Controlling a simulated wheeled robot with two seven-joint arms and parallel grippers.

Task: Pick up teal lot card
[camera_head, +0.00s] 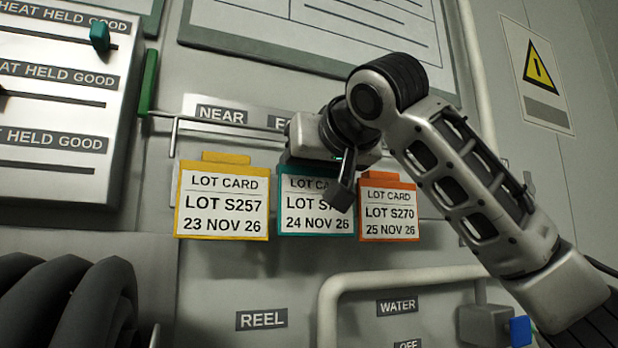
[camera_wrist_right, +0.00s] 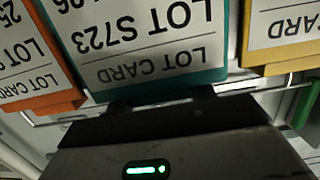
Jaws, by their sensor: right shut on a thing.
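The teal lot card (camera_head: 315,227) hangs in the middle of a row of three cards in the head view. It reads 24 NOV 26, and its upper part is partly hidden by my right gripper (camera_head: 341,182). In the right wrist view the teal card (camera_wrist_right: 150,38) appears upside down and reads LOT S723. My right gripper (camera_wrist_right: 160,98) is shut on the top edge of the teal card. The yellow lot card (camera_head: 222,203) is to its left and the orange lot card (camera_head: 389,210) to its right. My left gripper is not in view.
A thin rail (camera_head: 230,127) runs above the cards. A panel with sliders (camera_head: 65,100) is at the left, black coiled hose (camera_head: 75,305) at lower left. A pale pipe (camera_head: 400,282) bends below the cards. A blue-ended valve (camera_head: 519,330) is at lower right.

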